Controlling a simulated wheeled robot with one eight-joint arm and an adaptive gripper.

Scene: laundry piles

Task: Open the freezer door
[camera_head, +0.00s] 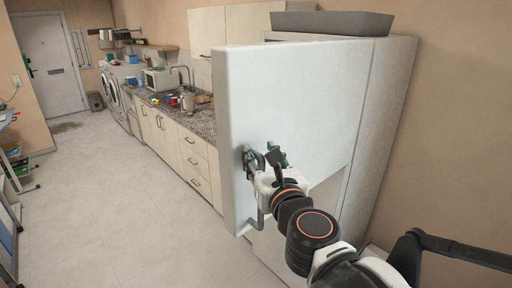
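The white freezer (394,110) stands at the right against the beige wall. Its upper door (298,95) appears swung out from the body, with its free edge at the left and its outer face towards me. The inside is hidden behind the door. A grey bar handle (259,222) runs down the door near its free edge. My gripper (264,159) is at the upper part of the handle, close against the door face. Its dark and teal fingers overlap the handle, and I cannot tell whether they are closed on it.
A grey tray (332,23) sits on top of the freezer. Cream cabinets (180,145) with a cluttered granite counter (203,122) run back behind the door. The tiled floor (125,215) left of the door is clear. A rack (18,165) stands at the left edge.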

